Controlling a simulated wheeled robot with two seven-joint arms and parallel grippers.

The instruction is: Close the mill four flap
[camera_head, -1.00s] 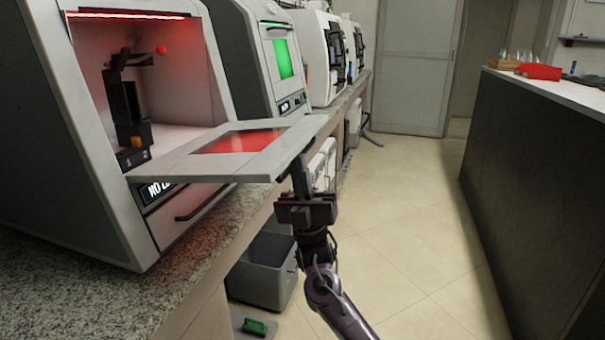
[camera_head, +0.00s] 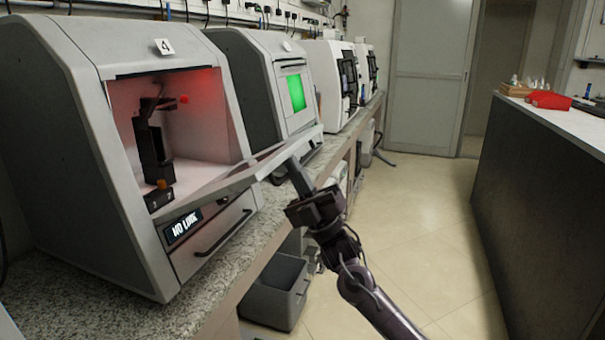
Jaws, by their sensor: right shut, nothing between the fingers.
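Mill four (camera_head: 95,130) is the grey machine at the left with a "4" plate on top. Its chamber is open and lit red, with a dark fixture (camera_head: 153,150) inside. Its flap (camera_head: 225,186) is hinged at the bottom of the opening and sticks out to the right, tilted upward. My right gripper (camera_head: 294,168) is shut and empty. Its fingertips are at the underside of the flap near the outer end; they seem to touch it, but contact is partly hidden. My left gripper is not in view.
A second mill with a green window (camera_head: 297,92) and white machines (camera_head: 328,85) stand farther along the granite counter (camera_head: 90,310). A grey bin (camera_head: 276,290) is below. The floor at the right is clear up to a dark counter (camera_head: 540,190).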

